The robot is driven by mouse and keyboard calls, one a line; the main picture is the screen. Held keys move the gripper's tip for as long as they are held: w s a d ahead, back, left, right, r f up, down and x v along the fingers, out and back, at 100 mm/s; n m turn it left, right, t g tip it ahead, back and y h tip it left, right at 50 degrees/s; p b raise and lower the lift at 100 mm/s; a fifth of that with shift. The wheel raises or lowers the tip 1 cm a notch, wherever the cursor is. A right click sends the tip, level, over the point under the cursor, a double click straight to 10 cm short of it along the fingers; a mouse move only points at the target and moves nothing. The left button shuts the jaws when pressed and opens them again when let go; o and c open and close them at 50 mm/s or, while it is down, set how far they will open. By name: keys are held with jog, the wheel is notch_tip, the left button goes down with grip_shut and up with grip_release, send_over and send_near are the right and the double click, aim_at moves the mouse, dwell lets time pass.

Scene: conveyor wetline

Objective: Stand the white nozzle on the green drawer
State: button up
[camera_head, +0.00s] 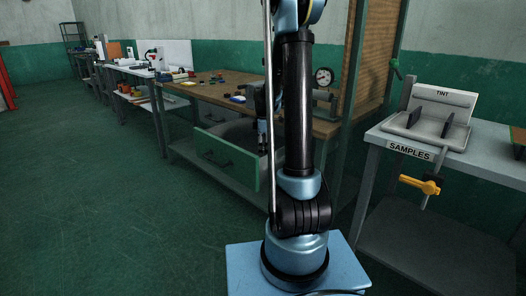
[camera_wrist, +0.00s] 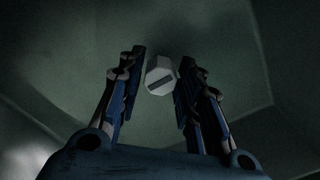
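The white nozzle (camera_wrist: 160,76) shows in the wrist view between the fingertips of my gripper (camera_wrist: 162,67), with a dark slot across its face. The fingers are apart with the nozzle close to both. I cannot tell whether they touch it or whether it rests on a surface. In the head view my arm hides most of my gripper (camera_head: 262,138), which points down by the open green drawer (camera_head: 225,159) under the wooden-topped bench. The nozzle cannot be made out in the head view.
The workbench (camera_head: 205,88) holds small coloured parts and a gauge (camera_head: 324,77). At right, a table labelled SAMPLES (camera_head: 409,151) carries a TINT tray (camera_head: 442,96), with a yellow-handled valve (camera_head: 421,185) at its front. Floor at left is clear.

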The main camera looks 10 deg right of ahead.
jog(key=shift+r, duration=1.35)
jog(key=shift+o, duration=0.4)
jog(key=o, duration=0.5)
jog(key=shift+c, duration=0.2)
jog(key=shift+r, duration=0.15)
jog(key=shift+r, duration=2.35)
